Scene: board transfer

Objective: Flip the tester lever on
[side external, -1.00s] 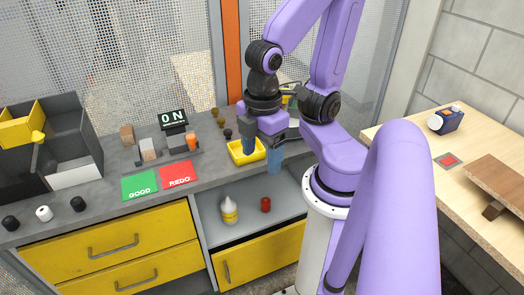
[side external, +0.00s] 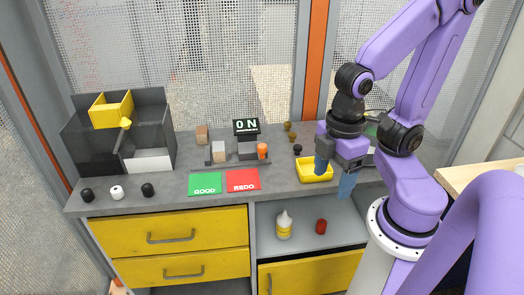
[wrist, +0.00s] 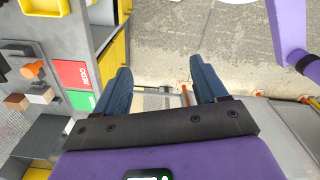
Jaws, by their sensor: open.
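The tester (side external: 247,148) stands on the grey bench with a small dark display (side external: 246,126) reading "ON". An orange piece, apparently the lever (side external: 262,151), is at the tester's right side, its top upward. It also shows at the left of the wrist view (wrist: 33,70). My gripper (side external: 334,174) is open and empty, to the right of the tester and near the bench's front edge, beside the yellow tray. In the wrist view my gripper's two blue fingers (wrist: 160,85) are wide apart with only floor between them. Nothing touches the lever.
A yellow tray (side external: 316,177) sits just left of my fingers. Green GOOD (side external: 205,184) and red REDO (side external: 243,180) pads lie before the tester. Blocks (side external: 219,152) stand left of it, and a dark divided bin (side external: 153,132) is at far left. Small dark and brown knobs are behind the tray.

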